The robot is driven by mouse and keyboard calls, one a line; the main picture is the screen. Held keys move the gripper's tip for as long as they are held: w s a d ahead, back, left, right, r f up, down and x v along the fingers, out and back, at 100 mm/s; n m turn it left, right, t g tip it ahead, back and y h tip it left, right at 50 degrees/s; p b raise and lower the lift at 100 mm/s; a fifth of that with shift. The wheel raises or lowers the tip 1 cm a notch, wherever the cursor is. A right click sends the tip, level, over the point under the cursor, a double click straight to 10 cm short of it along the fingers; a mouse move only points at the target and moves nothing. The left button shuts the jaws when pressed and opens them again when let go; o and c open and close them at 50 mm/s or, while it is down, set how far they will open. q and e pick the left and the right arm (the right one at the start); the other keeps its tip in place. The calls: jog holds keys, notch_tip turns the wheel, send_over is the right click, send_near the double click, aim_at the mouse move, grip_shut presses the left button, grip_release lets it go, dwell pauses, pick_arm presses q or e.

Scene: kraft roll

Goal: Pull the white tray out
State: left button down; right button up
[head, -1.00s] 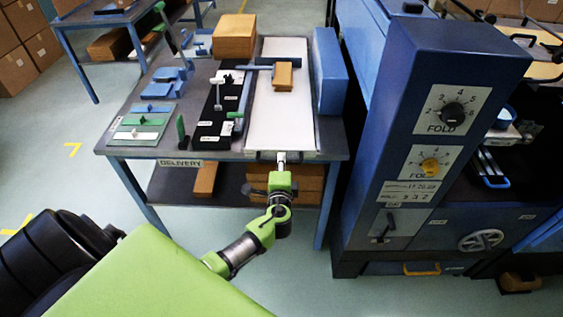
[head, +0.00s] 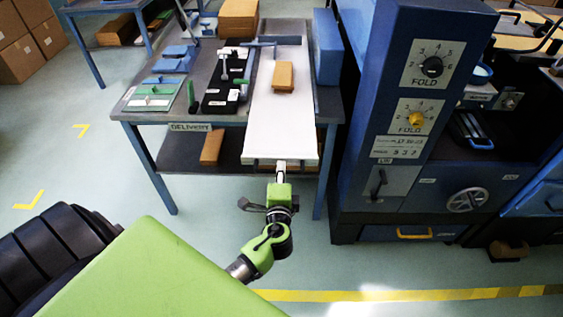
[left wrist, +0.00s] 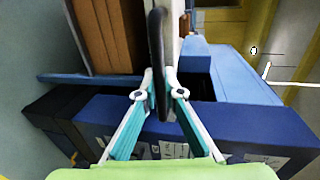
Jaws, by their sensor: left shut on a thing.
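The long white tray (head: 281,125) lies on the grey delivery table (head: 160,105), its near end sticking out past the table's front edge. A brown block (head: 283,76) rests on it. My left gripper (head: 281,164) is at the tray's near end, shut on its dark handle (head: 258,162). In the left wrist view the two fingers (left wrist: 162,82) close around the black handle bar (left wrist: 156,45), with the white tray (left wrist: 174,35) beside it. My right gripper is not in view.
The blue machine column (head: 385,130) with dials stands close on the right. A blue box (head: 327,47) is beside the tray. Black pieces (head: 222,92) and a green upright piece (head: 191,97) stand to its left. The floor (head: 90,170) at left is clear.

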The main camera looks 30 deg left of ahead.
pick_arm(q)
jog(key=f+v, duration=0.1)
jog(key=v, duration=0.6)
jog(key=shift+s+f+b, duration=0.3)
jog(key=c, duration=2.2)
grip_release()
jog(key=shift+d, duration=0.15)
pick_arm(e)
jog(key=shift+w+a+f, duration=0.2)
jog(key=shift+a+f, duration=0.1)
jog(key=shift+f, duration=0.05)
pick_arm(q)
jog(key=shift+o, duration=0.2)
jog(key=v, duration=1.2)
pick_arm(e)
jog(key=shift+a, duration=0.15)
